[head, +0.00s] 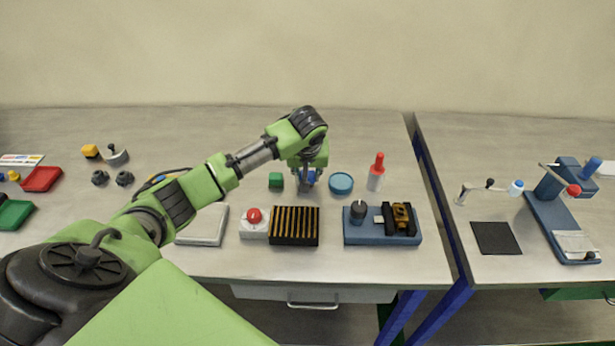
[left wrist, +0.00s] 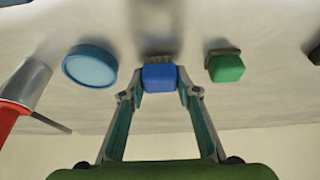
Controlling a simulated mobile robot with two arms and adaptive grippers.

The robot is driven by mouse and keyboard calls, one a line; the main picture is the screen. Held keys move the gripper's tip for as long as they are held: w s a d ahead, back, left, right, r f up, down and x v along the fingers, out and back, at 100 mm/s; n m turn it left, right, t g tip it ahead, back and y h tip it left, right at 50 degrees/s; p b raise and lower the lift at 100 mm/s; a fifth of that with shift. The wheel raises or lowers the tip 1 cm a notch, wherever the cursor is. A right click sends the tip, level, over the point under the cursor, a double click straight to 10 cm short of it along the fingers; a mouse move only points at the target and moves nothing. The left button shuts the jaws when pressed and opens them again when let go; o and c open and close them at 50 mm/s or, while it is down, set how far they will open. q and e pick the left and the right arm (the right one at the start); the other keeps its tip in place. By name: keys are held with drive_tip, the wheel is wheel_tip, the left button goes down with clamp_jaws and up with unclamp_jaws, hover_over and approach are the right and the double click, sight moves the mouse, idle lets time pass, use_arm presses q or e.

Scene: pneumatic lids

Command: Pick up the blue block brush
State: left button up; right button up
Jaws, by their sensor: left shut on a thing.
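The blue block brush (left wrist: 160,78) is between the fingertips of my left gripper (left wrist: 160,92) in the left wrist view, and the fingers are shut on its sides. Its bristles face the table, and I cannot tell whether they touch it. In the head view, my left gripper (head: 308,178) reaches down at the back middle of the table, and a bit of the blue brush shows under it. A green block brush (head: 276,180) stands just to the left, and it also shows in the left wrist view (left wrist: 226,68). My right gripper is not in view.
A round blue lid (head: 341,183) and a red-topped bottle (head: 376,172) stand to the right of the gripper. In front are a black slotted rack (head: 295,226), a box with a red button (head: 254,222) and a blue fixture (head: 382,228). The table behind the gripper is clear.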

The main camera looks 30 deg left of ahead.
use_arm(q)
drive_tip(key=shift+r, duration=0.4)
drive_tip(key=s+d+r+b, duration=0.1)
drive_tip(key=s+d+r, duration=0.4)
drive_tip(key=s+r, duration=0.6)
drive_tip(key=shift+s+d+r, duration=0.15)
drive_tip(key=shift+s+r, duration=0.25)
drive_tip(key=shift+s, duration=0.6)
